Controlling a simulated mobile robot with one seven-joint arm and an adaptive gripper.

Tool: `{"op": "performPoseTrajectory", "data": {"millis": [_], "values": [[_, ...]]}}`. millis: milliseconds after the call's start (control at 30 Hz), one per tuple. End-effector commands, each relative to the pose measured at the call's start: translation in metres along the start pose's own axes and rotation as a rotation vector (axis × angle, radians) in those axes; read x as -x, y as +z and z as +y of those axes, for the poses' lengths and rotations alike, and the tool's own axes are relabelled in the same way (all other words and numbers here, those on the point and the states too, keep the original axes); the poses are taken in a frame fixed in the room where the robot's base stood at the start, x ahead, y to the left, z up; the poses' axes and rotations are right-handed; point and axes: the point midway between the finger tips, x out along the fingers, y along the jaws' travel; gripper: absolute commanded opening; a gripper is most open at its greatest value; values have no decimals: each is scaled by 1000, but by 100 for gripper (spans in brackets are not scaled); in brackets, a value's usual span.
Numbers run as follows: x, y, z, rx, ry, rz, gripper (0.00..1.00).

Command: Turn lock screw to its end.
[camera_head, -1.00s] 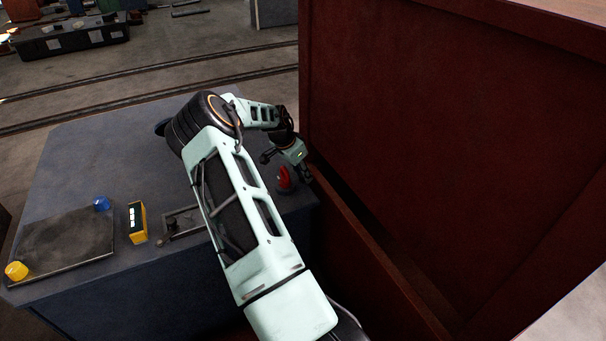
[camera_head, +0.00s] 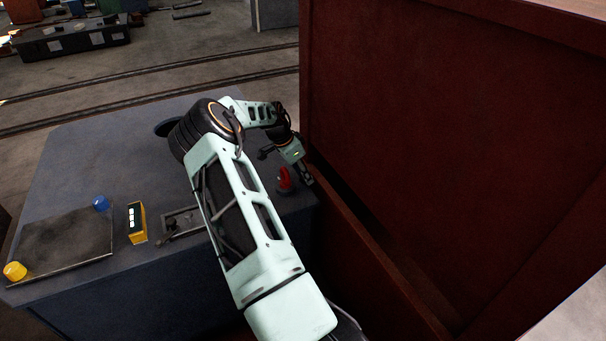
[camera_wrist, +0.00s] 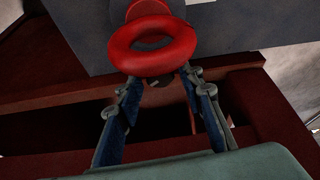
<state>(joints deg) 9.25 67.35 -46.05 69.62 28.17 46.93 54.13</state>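A red ring-shaped handle (camera_wrist: 152,45), which I take to be the lock screw, fills the top middle of the wrist view. In the head view the red handle (camera_head: 284,179) stands at the right end of the blue-grey machine top. My gripper (camera_wrist: 160,80) is open, with its two blue-padded fingers apart and nothing between them. In the wrist view its tips lie just below the ring's lower edge; I cannot tell if they touch it. In the head view my gripper (camera_head: 307,176) is just right of the handle, over the machine's edge.
A tall dark red cabinet or panel (camera_head: 440,130) stands close on the right, with a narrow gap beside my gripper. On the machine top (camera_head: 90,160) are a yellow display box (camera_head: 137,223), a blue knob (camera_head: 101,203) and a yellow knob (camera_head: 15,271).

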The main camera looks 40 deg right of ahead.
Motion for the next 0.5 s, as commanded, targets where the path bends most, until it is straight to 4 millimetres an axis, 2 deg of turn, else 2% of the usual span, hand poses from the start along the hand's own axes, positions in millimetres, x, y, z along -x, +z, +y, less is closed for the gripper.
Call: {"op": "performPoseTrajectory", "data": {"millis": [333, 500], "values": [[2, 0, 0, 1, -1, 0, 42], [23, 0, -2, 2, -4, 0, 42]]}}
